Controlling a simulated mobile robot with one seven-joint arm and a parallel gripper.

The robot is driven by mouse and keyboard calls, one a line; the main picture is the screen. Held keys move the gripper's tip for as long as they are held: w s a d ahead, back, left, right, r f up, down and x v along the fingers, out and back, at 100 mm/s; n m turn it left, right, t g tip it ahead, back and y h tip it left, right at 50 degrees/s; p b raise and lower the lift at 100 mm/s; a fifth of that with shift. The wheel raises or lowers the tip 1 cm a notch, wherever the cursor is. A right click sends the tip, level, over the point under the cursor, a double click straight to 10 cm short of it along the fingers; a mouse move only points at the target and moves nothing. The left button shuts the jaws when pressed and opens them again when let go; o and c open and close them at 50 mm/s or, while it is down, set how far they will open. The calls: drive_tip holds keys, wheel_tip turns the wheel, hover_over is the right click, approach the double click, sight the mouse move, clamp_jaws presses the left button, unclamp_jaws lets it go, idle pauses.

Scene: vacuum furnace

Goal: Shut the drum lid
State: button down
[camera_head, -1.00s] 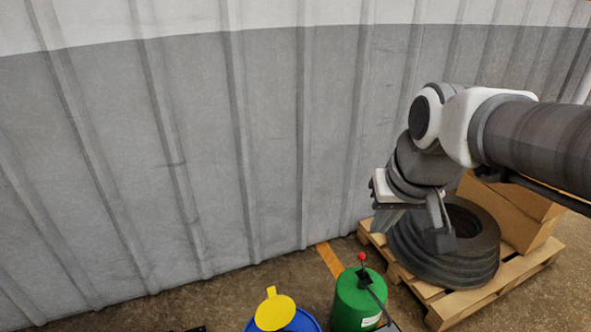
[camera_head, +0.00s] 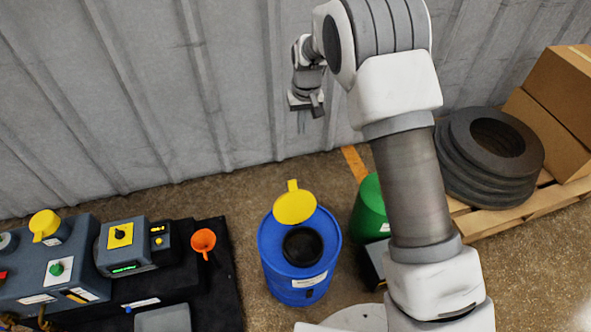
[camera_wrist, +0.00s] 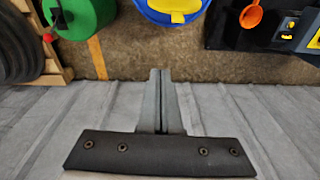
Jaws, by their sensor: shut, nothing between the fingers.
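The blue drum (camera_head: 277,262) stands on the floor at the middle of the head view, its round black opening (camera_head: 302,246) uncovered. Its yellow lid (camera_head: 295,207) with a tab stands raised at the far edge of the drum top. My gripper (camera_head: 301,128) is beyond and above the drum, near the wall, pointing down, apart from the lid. In the wrist view my gripper (camera_wrist: 160,72) has its fingers together and empty. Part of the blue drum (camera_wrist: 150,12) and the yellow lid (camera_wrist: 175,4) show at the top edge there, cut off.
A green container (camera_head: 368,212) stands right of the drum, partly hidden by my arm. A pallet (camera_head: 545,200) with black rings (camera_head: 492,150) and boxes is at right. A control bench with an orange funnel (camera_head: 203,241) is at left. The corrugated wall (camera_head: 130,100) closes the back.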

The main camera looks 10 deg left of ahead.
drive_tip(key=a+f+b, duration=0.2)
drive_tip(key=f, duration=0.8)
drive_tip(key=a+f+b, duration=0.1)
drive_tip(key=a+f, duration=0.1)
drive_tip(key=f, duration=0.8)
drive_tip(key=shift+s+d+r+n, duration=0.4)
drive_tip(key=shift+s+d+r, duration=0.6)
drive_tip(key=shift+s, duration=0.25)
drive_tip(key=shift+s+r, duration=0.1)
